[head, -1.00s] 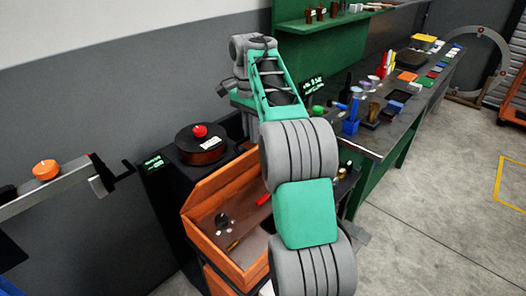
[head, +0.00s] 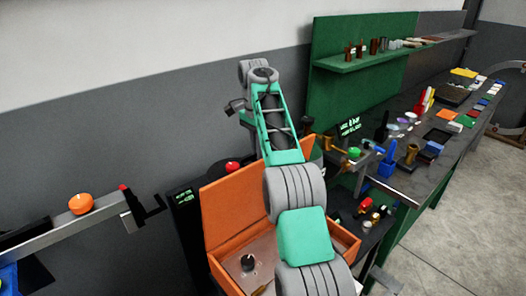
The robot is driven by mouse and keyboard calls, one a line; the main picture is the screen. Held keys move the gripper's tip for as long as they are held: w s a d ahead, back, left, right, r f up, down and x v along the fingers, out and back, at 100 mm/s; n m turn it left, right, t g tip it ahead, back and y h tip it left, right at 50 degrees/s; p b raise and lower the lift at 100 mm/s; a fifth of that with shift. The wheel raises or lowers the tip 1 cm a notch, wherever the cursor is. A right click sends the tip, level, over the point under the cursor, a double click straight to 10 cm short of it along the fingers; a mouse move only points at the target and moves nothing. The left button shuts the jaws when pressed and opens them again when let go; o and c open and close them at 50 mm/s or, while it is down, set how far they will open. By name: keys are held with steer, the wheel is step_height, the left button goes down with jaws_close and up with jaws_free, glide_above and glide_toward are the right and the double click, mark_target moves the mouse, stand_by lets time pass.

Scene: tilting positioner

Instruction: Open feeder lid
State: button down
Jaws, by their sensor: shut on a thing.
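An orange bin (head: 345,240) stands low in the middle, with a brown floor inside. A tall orange panel (head: 240,205) rises along its far left side; it looks like the feeder lid standing up, but I cannot tell it surely from a wall. Its right end passes behind my arm. My arm reaches from the bottom up over the bin. My gripper's fingers are hidden behind my arm, so their contact with the panel does not show.
A red knob (head: 232,165) on a dark round top shows behind the panel. A rail with an orange knob (head: 81,203) is at the left. A crowded workbench (head: 420,178) runs along the right under a green shelf (head: 365,62).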

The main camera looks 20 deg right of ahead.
steer(key=shift+a+f, duration=0.1)
steer(key=shift+f, duration=0.25)
steer(key=c, duration=1.9)
jaws_free()
steer(key=o, duration=0.3)
steer(key=shift+w+a, duration=0.1)
steer(key=shift+w, duration=0.05)
steer(key=shift+o, duration=0.6)
steer(key=shift+r, duration=0.2)
